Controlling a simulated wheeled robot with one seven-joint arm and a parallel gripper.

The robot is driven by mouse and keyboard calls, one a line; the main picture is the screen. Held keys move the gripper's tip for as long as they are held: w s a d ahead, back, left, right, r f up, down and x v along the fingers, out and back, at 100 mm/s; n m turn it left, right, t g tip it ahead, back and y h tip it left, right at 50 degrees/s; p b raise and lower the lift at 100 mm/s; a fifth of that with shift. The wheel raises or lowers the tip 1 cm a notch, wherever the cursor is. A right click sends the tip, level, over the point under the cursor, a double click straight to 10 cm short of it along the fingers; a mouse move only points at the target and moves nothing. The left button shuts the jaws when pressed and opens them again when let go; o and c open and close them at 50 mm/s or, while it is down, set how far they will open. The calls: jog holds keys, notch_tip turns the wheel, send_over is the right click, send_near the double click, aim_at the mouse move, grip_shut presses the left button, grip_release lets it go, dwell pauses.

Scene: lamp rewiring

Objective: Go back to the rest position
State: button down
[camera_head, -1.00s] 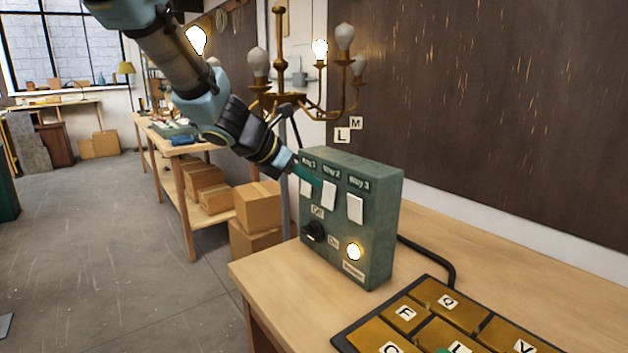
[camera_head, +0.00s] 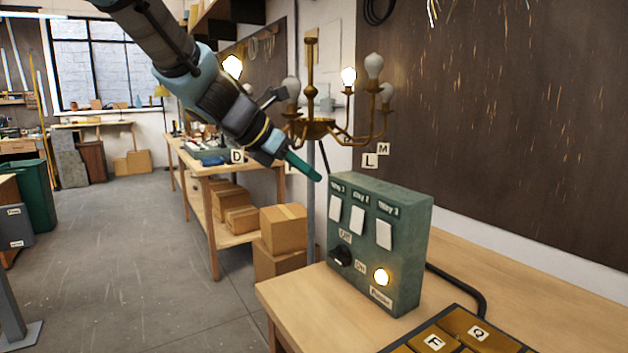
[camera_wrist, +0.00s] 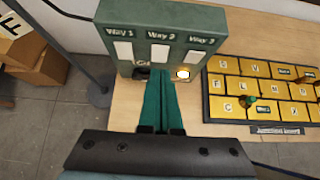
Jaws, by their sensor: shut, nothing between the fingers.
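My gripper (camera_head: 305,166) is shut and empty, its green fingers together. In the head view it hangs in the air at the upper left of the green switch box (camera_head: 408,229), apart from it. In the wrist view the closed fingers (camera_wrist: 161,102) point toward the box's front (camera_wrist: 178,50) and cover part of its lower face. The box stands upright on the wooden bench (camera_head: 305,290). It has three white switches labelled Way 1 to Way 3, a black knob (camera_head: 341,257) between Off and On labels, and a glowing power lamp (camera_head: 381,277).
A brass chandelier (camera_head: 318,127) with one lit bulb (camera_head: 348,76) stands behind the box. The lettered junction board (camera_wrist: 260,92) lies right of the box. Cardboard boxes (camera_head: 283,228) are stacked left of the bench. Open floor (camera_head: 130,240) lies to the left.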

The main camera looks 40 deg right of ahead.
dwell(0.4)
jog(key=w+a+f+m+t+y, duration=0.1)
jog(key=w+a+f+m+y, duration=0.15)
jog(key=a+f, duration=0.45)
jog(key=w+a+f+m+t+y, duration=0.1)
jog(key=w+a+f+m+y, duration=0.2)
jog(key=a, duration=0.8)
jog(key=s+a+f+m+y, duration=0.1)
jog(key=a+f+m, duration=0.2)
jog(key=a, duration=0.5)
jog(key=s+a+f+m+y, duration=0.1)
jog(key=a+f+m+y, duration=0.1)
jog(key=a+m, duration=0.3)
jog(key=s+a+f+m+y, duration=0.1)
jog(key=a+f+m, duration=0.3)
jog(key=a, duration=0.7)
jog(key=shift+s+a+f+m, duration=0.25)
jog(key=shift+s+a+m, duration=0.15)
jog(key=shift+m, duration=0.15)
jog(key=shift+y, duration=0.25)
